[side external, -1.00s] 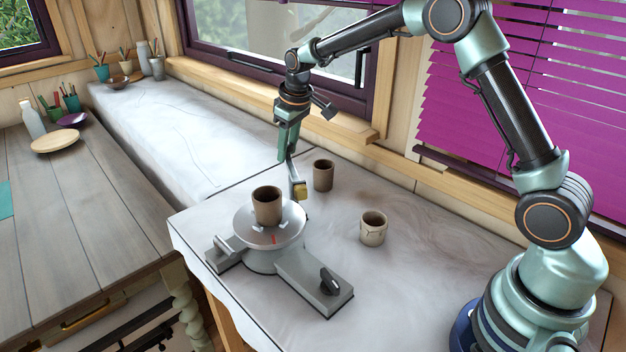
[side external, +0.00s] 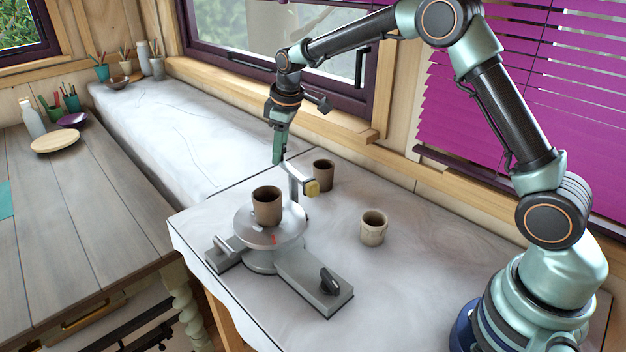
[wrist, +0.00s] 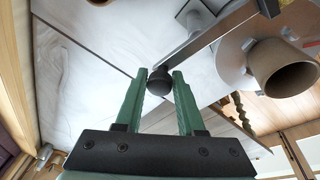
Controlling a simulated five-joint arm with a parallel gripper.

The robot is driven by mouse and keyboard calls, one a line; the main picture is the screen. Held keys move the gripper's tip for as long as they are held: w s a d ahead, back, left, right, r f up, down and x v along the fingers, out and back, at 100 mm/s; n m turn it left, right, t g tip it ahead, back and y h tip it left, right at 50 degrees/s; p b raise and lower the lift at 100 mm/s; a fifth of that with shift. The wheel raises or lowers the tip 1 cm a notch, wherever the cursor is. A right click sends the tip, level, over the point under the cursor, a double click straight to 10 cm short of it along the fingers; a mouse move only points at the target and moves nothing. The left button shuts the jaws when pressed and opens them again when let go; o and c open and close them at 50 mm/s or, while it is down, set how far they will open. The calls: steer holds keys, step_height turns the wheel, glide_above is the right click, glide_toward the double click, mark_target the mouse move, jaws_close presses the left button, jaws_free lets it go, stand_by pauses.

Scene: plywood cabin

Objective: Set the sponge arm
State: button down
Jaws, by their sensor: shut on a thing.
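The sponge arm (side external: 296,176) is a light metal bar on a post beside the round grey turntable (side external: 250,236). A yellow sponge (side external: 312,188) sits at its right end, to the right of the brown cup (side external: 267,205) and apart from it in the picture. The cup stands upright on the turntable. My gripper (side external: 278,160) is at the bar's other end, up and left of the sponge. In the wrist view its green fingers (wrist: 159,76) are shut on the round black knob (wrist: 160,84) of the bar (wrist: 203,35). The sponge is not clear there.
A second brown cup (side external: 323,175) stands behind the sponge, and a paler cracked cup (side external: 373,228) stands to the right. A grey base with a black lever (side external: 330,281) reaches forward right from the turntable. The counter at the left back is mostly clear.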

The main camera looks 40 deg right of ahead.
steer(key=shift+s+a+f+n, duration=0.1)
steer(key=shift+a+n, duration=0.05)
steer(key=shift+n, duration=0.15)
steer(key=shift+c, duration=2.2)
jaws_free()
steer(key=shift+v, duration=3.35)
steer(key=shift+r, duration=0.25)
